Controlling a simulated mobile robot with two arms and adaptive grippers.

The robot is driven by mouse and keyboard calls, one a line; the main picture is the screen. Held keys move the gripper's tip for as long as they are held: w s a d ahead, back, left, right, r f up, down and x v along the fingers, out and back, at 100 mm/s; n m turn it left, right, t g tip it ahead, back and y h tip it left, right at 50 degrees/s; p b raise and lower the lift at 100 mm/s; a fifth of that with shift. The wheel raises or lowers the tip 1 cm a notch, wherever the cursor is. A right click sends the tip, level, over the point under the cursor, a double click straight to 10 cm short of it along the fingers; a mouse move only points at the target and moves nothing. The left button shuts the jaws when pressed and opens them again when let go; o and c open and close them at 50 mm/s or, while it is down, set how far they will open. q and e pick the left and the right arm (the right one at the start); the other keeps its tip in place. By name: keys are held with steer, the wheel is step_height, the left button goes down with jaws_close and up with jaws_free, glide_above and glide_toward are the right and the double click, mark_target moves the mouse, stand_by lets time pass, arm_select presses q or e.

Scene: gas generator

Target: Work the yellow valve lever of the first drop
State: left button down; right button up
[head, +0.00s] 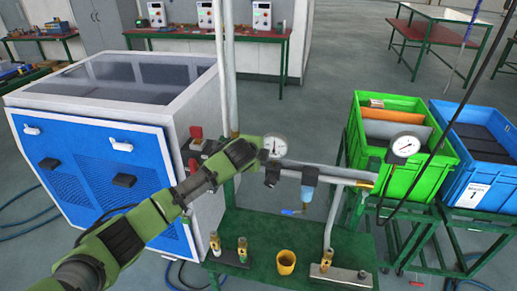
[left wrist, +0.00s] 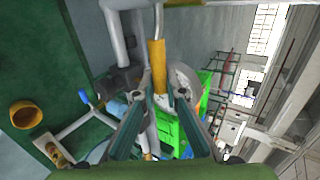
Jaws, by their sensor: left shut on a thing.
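The yellow valve lever (left wrist: 157,65) stands out in the left wrist view as a yellow sleeve, lying between the fingertips of my left gripper (left wrist: 160,97). The gripper is shut on it. In the head view my left gripper (head: 256,152) reaches in from the left to the pipework, just left of a round white gauge (head: 274,146). There the gripper hides the lever. My right gripper does not show in either view.
A second gauge (head: 404,146) hangs before the green crate (head: 439,165); a blue crate (head: 484,195) stands beside it. Below the pipes, a green bench (head: 262,238) holds brass fittings and a yellow cup (head: 286,262). A blue-and-white machine (head: 158,140) stands left.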

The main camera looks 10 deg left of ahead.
arm_select(q)
steer(key=shift+f, duration=0.1)
steer(key=c, duration=2.1)
jaws_free()
